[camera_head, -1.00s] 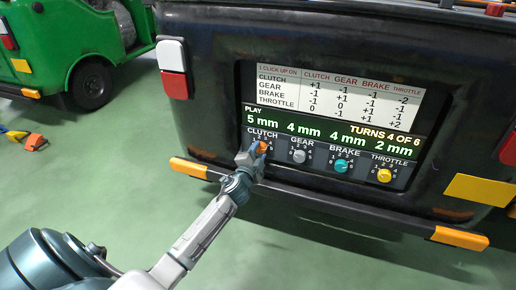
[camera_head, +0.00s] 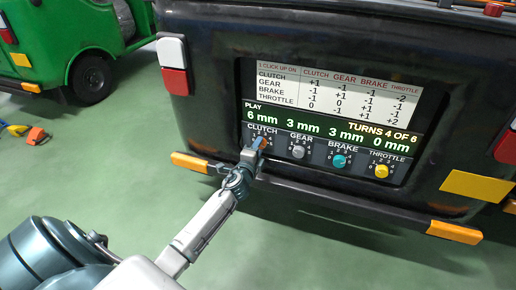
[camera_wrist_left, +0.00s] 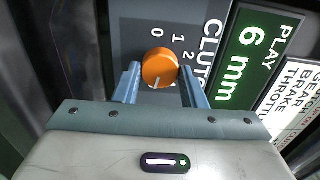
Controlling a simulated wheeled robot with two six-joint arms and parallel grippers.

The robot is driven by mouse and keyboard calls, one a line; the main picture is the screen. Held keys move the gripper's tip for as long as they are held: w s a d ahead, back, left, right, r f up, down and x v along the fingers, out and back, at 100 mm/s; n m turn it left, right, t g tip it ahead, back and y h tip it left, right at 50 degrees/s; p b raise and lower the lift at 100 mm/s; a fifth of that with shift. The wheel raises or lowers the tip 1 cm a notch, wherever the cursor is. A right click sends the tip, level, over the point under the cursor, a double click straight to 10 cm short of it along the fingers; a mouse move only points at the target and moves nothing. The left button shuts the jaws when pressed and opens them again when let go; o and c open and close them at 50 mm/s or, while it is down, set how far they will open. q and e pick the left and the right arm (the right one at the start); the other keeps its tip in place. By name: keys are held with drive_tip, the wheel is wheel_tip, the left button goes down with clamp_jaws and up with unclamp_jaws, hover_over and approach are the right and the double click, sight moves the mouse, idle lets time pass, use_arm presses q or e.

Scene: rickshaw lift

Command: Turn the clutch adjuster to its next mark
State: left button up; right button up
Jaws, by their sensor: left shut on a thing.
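The clutch adjuster is an orange round knob (camera_head: 263,144) under the word CLUTCH at the left end of the panel. In the left wrist view, the knob (camera_wrist_left: 160,67) sits between the two blue fingers, and a white pointer line shows on its lower part. My left gripper (camera_head: 256,146) is shut on this knob; its fingers partly hide the dial marks. The display (camera_head: 325,135) reads play 6 mm for clutch, 3 mm gear, 3 mm brake, 0 mm throttle, and TURNS 4 OF 6. My right gripper is out of view.
To the right are a grey gear knob (camera_head: 298,152), a teal brake knob (camera_head: 339,160) and a yellow throttle knob (camera_head: 381,171). A white table of click effects (camera_head: 340,100) is above. A dark bumper bar (camera_head: 330,199) with orange ends runs below the panel.

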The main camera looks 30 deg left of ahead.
use_arm(q)
drive_tip(key=o, duration=1)
drive_tip(key=v, duration=1)
drive_tip(key=shift+s, duration=0.35)
